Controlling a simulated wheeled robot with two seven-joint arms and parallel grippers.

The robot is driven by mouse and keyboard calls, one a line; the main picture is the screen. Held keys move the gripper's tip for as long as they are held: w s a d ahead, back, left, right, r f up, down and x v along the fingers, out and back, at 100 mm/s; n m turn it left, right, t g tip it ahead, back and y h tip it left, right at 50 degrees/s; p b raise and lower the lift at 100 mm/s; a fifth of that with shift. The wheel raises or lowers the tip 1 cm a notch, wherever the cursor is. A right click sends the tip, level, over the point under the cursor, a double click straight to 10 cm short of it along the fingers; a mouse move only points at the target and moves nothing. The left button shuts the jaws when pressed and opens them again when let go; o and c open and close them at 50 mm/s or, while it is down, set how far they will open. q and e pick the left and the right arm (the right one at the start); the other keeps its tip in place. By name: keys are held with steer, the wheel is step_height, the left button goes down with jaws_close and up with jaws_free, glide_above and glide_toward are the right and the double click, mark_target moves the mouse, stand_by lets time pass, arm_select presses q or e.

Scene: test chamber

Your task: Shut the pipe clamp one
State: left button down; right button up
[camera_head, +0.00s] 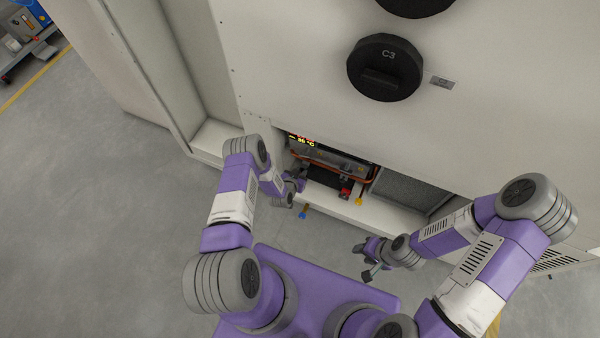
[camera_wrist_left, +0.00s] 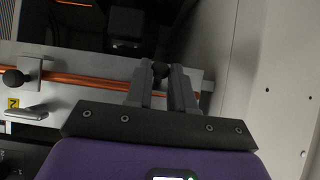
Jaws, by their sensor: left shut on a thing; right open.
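My left gripper (camera_head: 298,184) reaches into the low opening of the white cabinet. In the left wrist view its fingers (camera_wrist_left: 161,82) are shut on a dark round knob (camera_wrist_left: 160,69), beside a copper pipe (camera_wrist_left: 100,81). The fingers hide most of what the knob belongs to, and I cannot read a number there. A second black knob (camera_wrist_left: 14,78) on a metal clamp sits at the left on the same pipe. The pipe also shows in the head view as an orange line (camera_head: 335,173). My right gripper (camera_head: 371,262) is open and empty, outside the cabinet.
The opening holds a lit display (camera_head: 302,141), a red part (camera_head: 345,190) and a yellow knob (camera_head: 358,201). A blue part (camera_head: 304,212) is below my left gripper. A large black C3 knob (camera_head: 385,67) is on the panel above. Grey floor (camera_head: 100,200) is free at the left.

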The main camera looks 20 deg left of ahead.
arm_select(q)
steer(key=shift+s+f, duration=0.1)
steer(key=c, duration=1)
jaws_free()
steer(key=shift+p+v, duration=1.35)
steer(key=shift+v, duration=2.45)
